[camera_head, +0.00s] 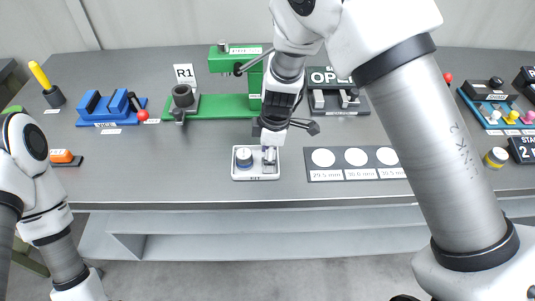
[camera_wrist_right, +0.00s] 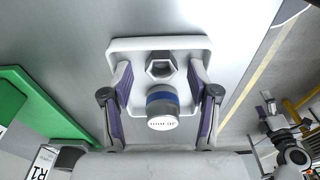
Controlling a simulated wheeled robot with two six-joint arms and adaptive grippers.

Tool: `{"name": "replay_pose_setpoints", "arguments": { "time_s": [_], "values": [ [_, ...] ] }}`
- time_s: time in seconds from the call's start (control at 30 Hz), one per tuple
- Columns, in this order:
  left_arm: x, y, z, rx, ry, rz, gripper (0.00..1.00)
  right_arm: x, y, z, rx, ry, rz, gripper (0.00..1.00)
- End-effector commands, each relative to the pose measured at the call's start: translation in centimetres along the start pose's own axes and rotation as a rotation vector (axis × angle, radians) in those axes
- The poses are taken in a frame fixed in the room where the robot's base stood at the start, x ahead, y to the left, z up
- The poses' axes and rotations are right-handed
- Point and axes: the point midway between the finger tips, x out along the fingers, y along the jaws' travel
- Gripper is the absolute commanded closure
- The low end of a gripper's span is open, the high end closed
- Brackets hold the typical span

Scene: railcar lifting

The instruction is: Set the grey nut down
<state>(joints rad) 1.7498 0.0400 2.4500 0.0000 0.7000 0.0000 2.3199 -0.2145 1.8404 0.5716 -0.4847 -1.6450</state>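The grey nut (camera_wrist_right: 160,67) shows its hexagonal outline and dark hole in the right wrist view, over the white kit tray (camera_wrist_right: 203,44). My right gripper (camera_wrist_right: 160,76) is open, with one purple-padded finger on each side of the nut and a visible gap to it. In the head view the right gripper (camera_head: 269,148) is above the right part of the tray (camera_head: 256,177); the nut cannot be made out clearly there. A grey cylinder with a blue band (camera_wrist_right: 162,108) stands beside the nut. Only my left arm's links show, not its gripper.
A plate with three white discs (camera_head: 355,174) lies right of the tray. The green stand (camera_head: 222,105) is behind it, with a dark ring (camera_head: 183,95) on its left. A blue vice (camera_head: 107,107) stands further left. The bench front between vice and tray is clear.

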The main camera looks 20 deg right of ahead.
Motion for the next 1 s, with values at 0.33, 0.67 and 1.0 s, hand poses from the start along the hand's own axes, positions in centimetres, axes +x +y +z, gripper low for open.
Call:
{"name": "replay_pose_setpoints", "arguments": {
  "time_s": [0.33, 0.67, 1.0],
  "values": [
    [0.2, 0.0, 0.0, 0.000, 0.000, 0.000, 0.03, -2.8, 0.1, -0.1, -0.001, 0.002, 0.005, 0.40],
    [1.2, 0.0, 0.0, 0.000, 0.000, 0.000, 0.03, -10.8, 0.1, -0.1, 0.000, 0.002, 0.004, 0.40],
    [1.2, 0.0, 0.0, 0.000, 0.000, 0.000, 0.03, -12.4, 0.0, 0.0, 0.000, 0.000, 0.000, 0.40]
  ]
}}
